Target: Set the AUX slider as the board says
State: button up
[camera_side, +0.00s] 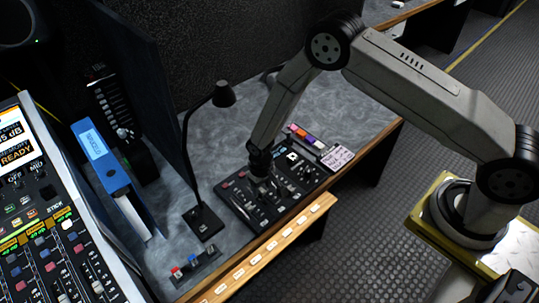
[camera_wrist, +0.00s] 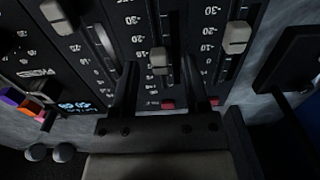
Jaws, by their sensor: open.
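The black slider panel (camera_side: 240,207) lies on the grey desk, with my gripper (camera_side: 261,184) pointing down over it. In the wrist view, my gripper (camera_wrist: 160,68) is open, one finger on each side of a light grey slider knob (camera_wrist: 160,60). I cannot tell whether the fingers touch it. Another knob (camera_wrist: 236,37) sits on the track to the right, and a third knob (camera_wrist: 57,16) is at upper left. Number scales run beside the tracks. No AUX label is readable.
A desk lamp (camera_side: 204,222) stands left of the panel. A small button box (camera_side: 195,266) lies near the desk's front edge. Coloured blocks (camera_side: 305,137) lie behind the panel.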

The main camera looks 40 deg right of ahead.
jog(key=shift+r, duration=3.6)
jog(key=shift+r, duration=0.1)
jog(key=shift+d+r, duration=0.1)
jog(key=shift+r, duration=0.1)
notch_tip(320, 180, up, 7)
send_over(262, 190)
jog(key=s+d, duration=0.2)
jog(key=d, duration=0.1)
jog(key=s+d+r+t, duration=0.1)
jog(key=s+d+r, duration=0.2)
jog(key=s+r, duration=0.3)
jog(key=s+d+r+t, duration=0.1)
jog(key=s+d+r, duration=0.3)
jog(key=s, duration=0.4)
jog(key=shift+r+t, duration=0.3)
jog(key=shift+r, duration=0.6)
